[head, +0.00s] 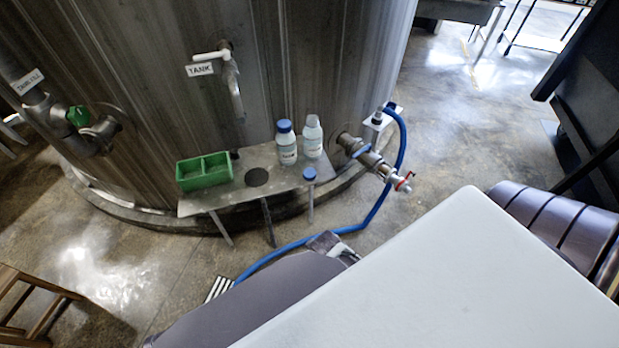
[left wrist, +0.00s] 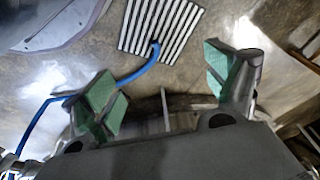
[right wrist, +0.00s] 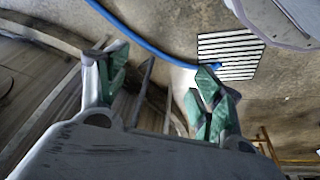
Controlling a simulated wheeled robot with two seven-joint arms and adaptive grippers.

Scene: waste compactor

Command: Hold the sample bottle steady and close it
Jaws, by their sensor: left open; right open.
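Two pale bottles stand upright on a small grey shelf (head: 233,192) against the tank. The left bottle (head: 286,152) wears a blue cap. The right bottle (head: 312,142) has a pale top with no blue cap on it. A loose blue cap (head: 310,174) sits at the shelf's front right corner, apart from both bottles. My left gripper (left wrist: 160,68) is open and empty over the floor in the left wrist view. My right gripper (right wrist: 160,66) is open and empty in the right wrist view. Neither wrist view shows the bottles, and neither gripper shows clearly in the head view.
A green two-compartment tray (head: 204,185) and a dark round spot (head: 257,176) are on the shelf's left part. A valve (head: 372,160) with a blue hose (head: 385,188) sticks out right of the shelf. A tap (head: 232,80) hangs above. A floor grate (left wrist: 160,25) lies below.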

